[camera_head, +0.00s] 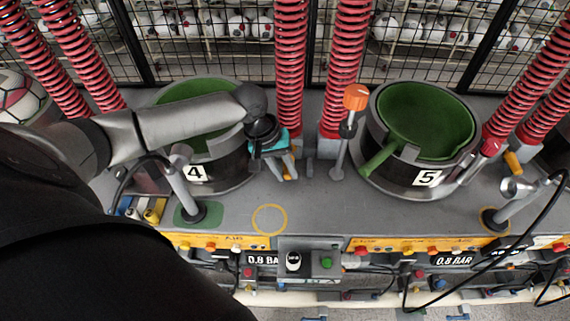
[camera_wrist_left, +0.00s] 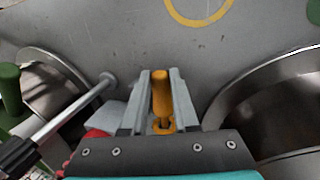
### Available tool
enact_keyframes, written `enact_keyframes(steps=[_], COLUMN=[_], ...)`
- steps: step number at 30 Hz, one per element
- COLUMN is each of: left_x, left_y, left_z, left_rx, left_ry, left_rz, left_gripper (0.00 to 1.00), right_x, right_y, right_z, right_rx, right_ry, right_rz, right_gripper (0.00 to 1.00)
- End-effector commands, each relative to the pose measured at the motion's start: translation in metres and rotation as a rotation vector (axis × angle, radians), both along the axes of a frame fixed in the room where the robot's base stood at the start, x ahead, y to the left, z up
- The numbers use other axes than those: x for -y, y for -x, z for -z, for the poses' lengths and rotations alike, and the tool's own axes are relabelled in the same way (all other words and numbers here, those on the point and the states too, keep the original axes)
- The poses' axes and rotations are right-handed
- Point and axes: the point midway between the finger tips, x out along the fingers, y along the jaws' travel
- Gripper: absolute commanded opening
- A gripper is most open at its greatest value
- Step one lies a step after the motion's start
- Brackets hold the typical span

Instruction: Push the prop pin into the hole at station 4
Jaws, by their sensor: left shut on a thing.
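My left gripper (camera_head: 287,168) hangs over the grey deck just right of the station 4 drum (camera_head: 232,172), below its teal wrist part. In the left wrist view, its two grey fingers (camera_wrist_left: 160,100) are shut on the orange prop pin (camera_wrist_left: 162,92), which lies between them with a ring at its near end. The pin is apart from the deck or just over it; I cannot tell the height. The station 4 drum, with a green inside, also shows at the right of the left wrist view (camera_wrist_left: 265,110). The station 4 hole cannot be made out. My right gripper is out of view.
Red springs (camera_head: 289,60) rise behind. A yellow ring (camera_head: 269,220) marks clear deck in front. A lamp-like post (camera_head: 190,195) stands before station 4.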

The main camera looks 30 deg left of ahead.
Motion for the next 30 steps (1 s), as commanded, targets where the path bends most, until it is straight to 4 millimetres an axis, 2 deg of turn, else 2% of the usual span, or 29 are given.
enact_keyframes(steps=[30], left_x=[-0.013], left_y=[-0.023], left_z=[-0.001], left_rx=[0.003], left_ry=[0.001], left_rz=[0.000], left_gripper=[0.00], right_x=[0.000], right_y=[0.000], right_z=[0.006], right_rx=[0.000], right_ry=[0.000], right_rz=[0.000], right_gripper=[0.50])
